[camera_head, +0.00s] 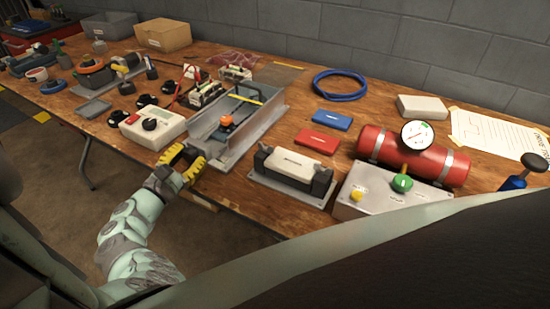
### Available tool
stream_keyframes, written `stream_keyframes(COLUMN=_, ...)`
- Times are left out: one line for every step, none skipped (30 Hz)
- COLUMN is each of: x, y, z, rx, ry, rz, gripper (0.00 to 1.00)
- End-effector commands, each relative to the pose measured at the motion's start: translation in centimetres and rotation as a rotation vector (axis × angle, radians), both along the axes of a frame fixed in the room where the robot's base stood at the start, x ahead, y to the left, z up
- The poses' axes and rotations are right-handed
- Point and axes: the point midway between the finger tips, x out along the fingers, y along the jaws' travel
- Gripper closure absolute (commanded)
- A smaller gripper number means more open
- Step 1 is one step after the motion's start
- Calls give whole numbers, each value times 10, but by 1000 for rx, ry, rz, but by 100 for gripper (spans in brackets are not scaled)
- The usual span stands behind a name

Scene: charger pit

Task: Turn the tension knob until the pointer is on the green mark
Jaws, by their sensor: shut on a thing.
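My gripper (182,161), with yellow fingers, is at the near end of the grey metal channel rig (208,143). It is shut on what looks like the tension knob, which the fingers mostly hide. Only a dark patch shows between them. An orange piece (227,121) sits inside the channel, and a yellow rod (245,96) lies across its far part. I cannot make out a pointer or a green mark on this rig, so I cannot tell how they line up.
A white box with a black knob (149,124) stands close left of my gripper. To the right are a black-ended white block (292,162), a grey panel with a green knob (402,183), and a red cylinder (373,145) with a dial gauge (416,136). A blue cable coil (340,85) lies behind.

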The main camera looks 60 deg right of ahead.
Motion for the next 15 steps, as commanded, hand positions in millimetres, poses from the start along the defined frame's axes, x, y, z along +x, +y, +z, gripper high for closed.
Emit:
stream_keyframes(x=1, y=0, z=0, rx=1, ry=-1, rz=3, gripper=99)
stream_keyframes(x=1, y=0, z=0, rx=1, ry=0, rz=3, gripper=99)
stream_keyframes(x=1, y=0, z=0, rx=1, ry=0, rz=3, gripper=99)
stream_keyframes(x=1, y=0, z=0, rx=1, ry=0, rz=3, gripper=99)
stream_keyframes(x=1, y=0, z=0, rx=1, ry=0, rz=3, gripper=99)
stream_keyframes(x=1, y=0, z=0, rx=1, ry=0, rz=3, gripper=99)
stream_keyframes(x=1, y=0, z=0, rx=1, ry=0, rz=3, gripper=99)
stream_keyframes(x=1, y=0, z=0, rx=1, ry=0, rz=3, gripper=60)
stream_keyframes(x=1, y=0, z=0, rx=1, ry=1, rz=2, gripper=55)
stream_keyframes(x=1, y=0, z=0, rx=1, ry=1, rz=2, gripper=52)
stream_keyframes(x=1, y=0, z=0, rx=1, ry=1, rz=2, gripper=49)
stream_keyframes(x=0, y=0, z=0, rx=0, ry=1, rz=2, gripper=45)
stream_keyframes(x=0, y=0, z=0, rx=0, ry=1, rz=1, gripper=42)
stream_keyframes(x=0, y=0, z=0, rx=0, ry=1, rz=1, gripper=39)
stream_keyframes(x=0, y=0, z=0, rx=0, ry=1, rz=1, gripper=35)
